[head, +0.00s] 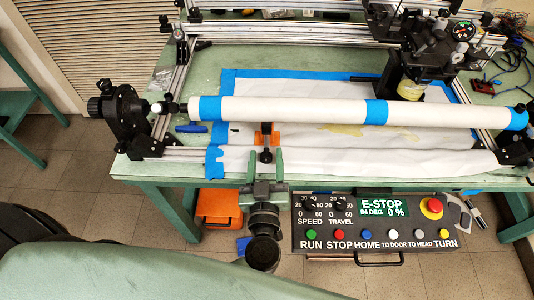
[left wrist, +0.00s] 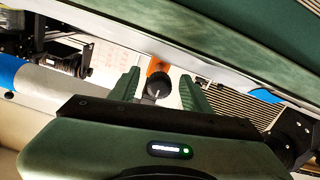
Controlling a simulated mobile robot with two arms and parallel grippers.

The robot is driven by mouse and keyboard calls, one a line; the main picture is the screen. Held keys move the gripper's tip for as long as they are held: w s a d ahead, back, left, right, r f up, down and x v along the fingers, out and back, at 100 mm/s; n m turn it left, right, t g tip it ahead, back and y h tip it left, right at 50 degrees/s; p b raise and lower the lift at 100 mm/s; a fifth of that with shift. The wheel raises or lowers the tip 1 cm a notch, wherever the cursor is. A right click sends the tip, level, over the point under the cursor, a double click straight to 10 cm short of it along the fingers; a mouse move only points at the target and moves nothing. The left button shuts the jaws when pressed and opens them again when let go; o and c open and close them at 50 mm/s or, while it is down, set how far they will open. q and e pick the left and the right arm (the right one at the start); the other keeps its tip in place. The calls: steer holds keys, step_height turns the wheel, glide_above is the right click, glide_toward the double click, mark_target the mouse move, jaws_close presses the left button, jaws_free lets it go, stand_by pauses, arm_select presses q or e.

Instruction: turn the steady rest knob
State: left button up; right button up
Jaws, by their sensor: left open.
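The steady rest knob (head: 266,156) is small and black. It sits on the front of an orange bracket (head: 266,135) below the long white tube (head: 290,110). My left gripper (head: 266,158) is open at the table's front edge, its fingertips at the knob. In the left wrist view the knob (left wrist: 156,88) shows in the gap between the two green fingers (left wrist: 160,88), with the orange part (left wrist: 156,66) beyond it. I see space beside the knob on both sides; I cannot tell its exact depth between the fingers. My right gripper is out of view.
A control panel (head: 376,224) with several coloured buttons and a red emergency knob (head: 432,208) hangs below the table front, right of my left arm. Its display reads E-STOP. A black carriage (head: 430,50) stands over the tube's right part. An orange box (head: 218,207) is under the table.

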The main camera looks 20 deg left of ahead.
arm_select(q)
steer(key=shift+w, duration=0.4)
steer(key=shift+w+a, duration=0.1)
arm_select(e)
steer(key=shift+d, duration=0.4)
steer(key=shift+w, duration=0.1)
arm_select(q)
jaws_close()
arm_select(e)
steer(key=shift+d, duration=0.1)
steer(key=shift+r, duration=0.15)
